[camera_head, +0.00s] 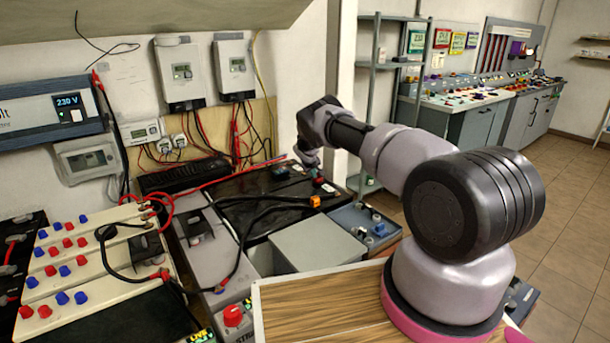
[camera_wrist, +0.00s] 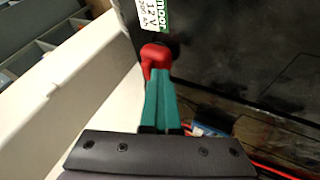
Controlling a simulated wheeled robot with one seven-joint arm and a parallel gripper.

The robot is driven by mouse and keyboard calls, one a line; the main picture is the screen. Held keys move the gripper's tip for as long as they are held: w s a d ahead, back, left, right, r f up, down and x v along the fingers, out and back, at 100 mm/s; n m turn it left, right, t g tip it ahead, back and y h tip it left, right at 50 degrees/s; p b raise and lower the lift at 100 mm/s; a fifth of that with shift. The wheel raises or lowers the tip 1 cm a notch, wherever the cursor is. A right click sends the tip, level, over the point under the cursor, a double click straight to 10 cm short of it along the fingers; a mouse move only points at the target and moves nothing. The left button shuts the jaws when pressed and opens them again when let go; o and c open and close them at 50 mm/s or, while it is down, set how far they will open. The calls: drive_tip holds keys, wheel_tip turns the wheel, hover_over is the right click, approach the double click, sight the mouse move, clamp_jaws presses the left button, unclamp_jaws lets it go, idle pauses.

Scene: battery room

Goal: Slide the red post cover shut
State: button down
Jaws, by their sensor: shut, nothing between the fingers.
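The red post cover (camera_wrist: 155,54) is a small rounded red cap near a top corner of a black battery (camera_wrist: 225,60) in the wrist view. In the head view it is a small red spot (camera_head: 319,181) below the end of my arm. My gripper (camera_wrist: 158,78) has green fingers, shut together and empty. Their tips lie at the lower end of the red cover and overlap it in the picture; I cannot tell whether they touch it. What lies under the cover is hidden.
A white-and-green label (camera_wrist: 154,14) is on the battery beside the cover. A pale wall edge (camera_wrist: 60,85) runs along the left. In the head view, black cables (camera_head: 262,207) and an orange connector (camera_head: 315,202) lie close by, with a grey box (camera_head: 316,243) in front.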

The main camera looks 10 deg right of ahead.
drive_tip(key=s+r+m+y, duration=0.1)
drive_tip(key=s+r+m, duration=0.1)
drive_tip(key=s+r, duration=0.95)
drive_tip(key=s+r+m+y, duration=0.15)
drive_tip(key=s+r, duration=0.35)
drive_tip(key=r, duration=1.4)
drive_tip(key=s+r+m, duration=0.3)
drive_tip(key=s+r, duration=0.5)
drive_tip(key=r, duration=0.7)
drive_tip(key=s+a+r+y, duration=0.1)
drive_tip(key=s+r, duration=0.4)
drive_tip(key=s, duration=0.4)
drive_tip(key=s+a+r+y, duration=0.1)
drive_tip(key=s+a+r, duration=0.1)
drive_tip(key=s+r, duration=0.6)
drive_tip(key=s+a+f, duration=0.1)
drive_tip(key=s, duration=0.9)
drive_tip(key=s+a+f+y, duration=0.1)
drive_tip(key=s+a+f, duration=0.1)
drive_tip(key=s, duration=0.9)
drive_tip(key=shift+m+t, duration=0.4)
drive_tip(key=shift+m, duration=0.05)
